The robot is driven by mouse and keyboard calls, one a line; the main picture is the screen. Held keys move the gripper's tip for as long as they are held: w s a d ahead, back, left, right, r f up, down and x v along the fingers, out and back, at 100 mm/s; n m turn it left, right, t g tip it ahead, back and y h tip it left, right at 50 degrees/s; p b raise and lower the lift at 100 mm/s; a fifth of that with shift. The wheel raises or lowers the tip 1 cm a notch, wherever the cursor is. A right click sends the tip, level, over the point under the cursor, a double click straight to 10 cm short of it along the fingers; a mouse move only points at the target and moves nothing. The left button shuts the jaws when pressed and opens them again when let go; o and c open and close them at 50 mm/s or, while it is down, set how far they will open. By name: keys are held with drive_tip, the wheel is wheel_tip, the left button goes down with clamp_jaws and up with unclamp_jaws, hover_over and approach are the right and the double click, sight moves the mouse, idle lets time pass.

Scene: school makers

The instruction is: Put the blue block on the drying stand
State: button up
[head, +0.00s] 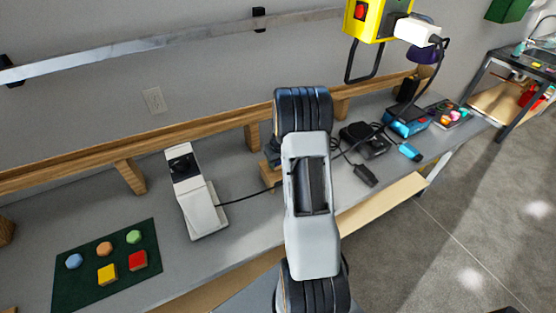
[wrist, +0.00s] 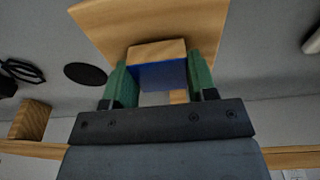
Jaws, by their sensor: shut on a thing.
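The blue block (wrist: 162,75) shows in the wrist view, with one blue face and one bare wood face. My gripper (wrist: 158,68) is shut on it, one green finger on each side. A larger pale wooden piece (wrist: 205,22) lies just beyond the block and may be the drying stand; I cannot tell whether the block touches it. In the head view my arm hides the gripper and block. Part of a wooden piece (head: 268,174) shows on the bench left of my arm, mostly hidden.
The grey bench (head: 245,228) carries a white device (head: 203,208) with a cable and a green mat (head: 75,287) with several coloured pieces at left. Black devices (head: 363,139) and a blue box (head: 407,122) stand at right. A wooden rail (head: 65,176) runs behind.

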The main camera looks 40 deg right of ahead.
drive_tip(key=shift+f, duration=0.2)
drive_tip(key=shift+f, duration=0.15)
drive_tip(key=o, duration=0.9)
